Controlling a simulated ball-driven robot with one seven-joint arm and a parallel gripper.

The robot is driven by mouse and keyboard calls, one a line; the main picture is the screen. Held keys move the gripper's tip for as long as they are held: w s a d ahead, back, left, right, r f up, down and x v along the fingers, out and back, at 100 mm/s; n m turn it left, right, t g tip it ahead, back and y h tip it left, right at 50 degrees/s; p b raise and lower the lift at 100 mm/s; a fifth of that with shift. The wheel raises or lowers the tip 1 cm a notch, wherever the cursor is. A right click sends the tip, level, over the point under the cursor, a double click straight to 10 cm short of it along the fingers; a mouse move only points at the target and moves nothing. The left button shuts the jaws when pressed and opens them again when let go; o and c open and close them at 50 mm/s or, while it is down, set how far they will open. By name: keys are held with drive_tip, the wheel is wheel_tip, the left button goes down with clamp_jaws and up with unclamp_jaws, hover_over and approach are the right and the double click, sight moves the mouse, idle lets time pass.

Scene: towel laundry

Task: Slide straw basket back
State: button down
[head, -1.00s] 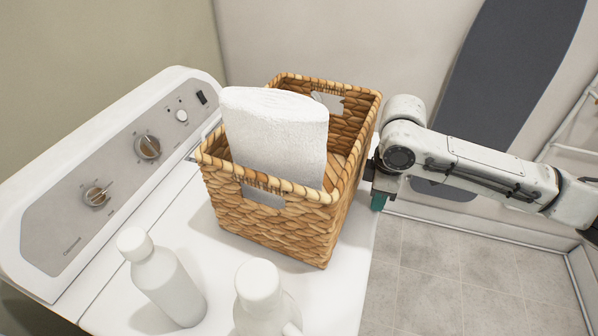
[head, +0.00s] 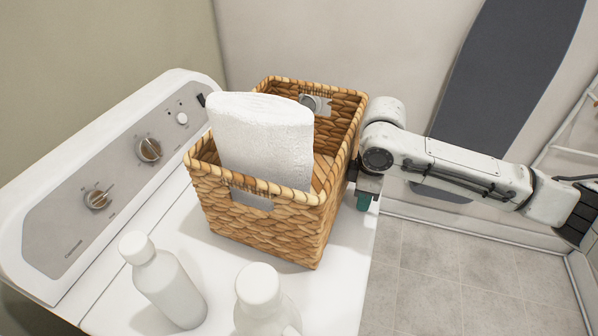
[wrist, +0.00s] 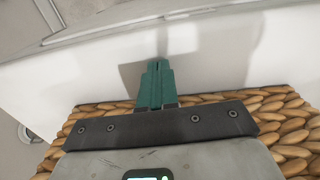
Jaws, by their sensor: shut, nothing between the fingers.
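The straw basket (head: 262,228) stands upright on the white machine top, with a white folded towel (head: 262,140) standing inside it. My gripper (head: 363,202) is at the basket's right side, close against its wall, near the machine's right edge. In the wrist view the green fingers (wrist: 157,85) are together with nothing between them, and the woven basket wall (wrist: 290,128) shows behind and beside the gripper's body. Whether the fingers themselves touch the basket is hidden in the head view.
Two white bottles, one (head: 163,280) at front left and one (head: 262,300) at front centre, stand before the basket. The control panel (head: 110,180) rises on the left. The wall is behind. The machine top ends at the right above a tiled floor (head: 440,265).

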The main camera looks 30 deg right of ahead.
drive_tip(key=shift+w+a+p, duration=0.35)
drive_tip(key=shift+w+a, duration=1.05)
drive_tip(key=shift+w, duration=0.3)
drive_tip(key=shift+w+a+p, duration=0.3)
drive_tip(key=shift+w+a, duration=1.15)
drive_tip(key=shift+w, duration=0.25)
drive_tip(key=shift+w+a+p, duration=0.35)
drive_tip(key=shift+w+a, duration=1.05)
drive_tip(key=shift+w, duration=0.3)
drive_tip(key=shift+s+d+r+p, duration=0.1)
drive_tip(key=shift+s+d+p, duration=0.9)
drive_tip(key=shift+s, duration=0.2)
wheel_tip(320, 180, up, 10)
drive_tip(key=p, duration=0.8)
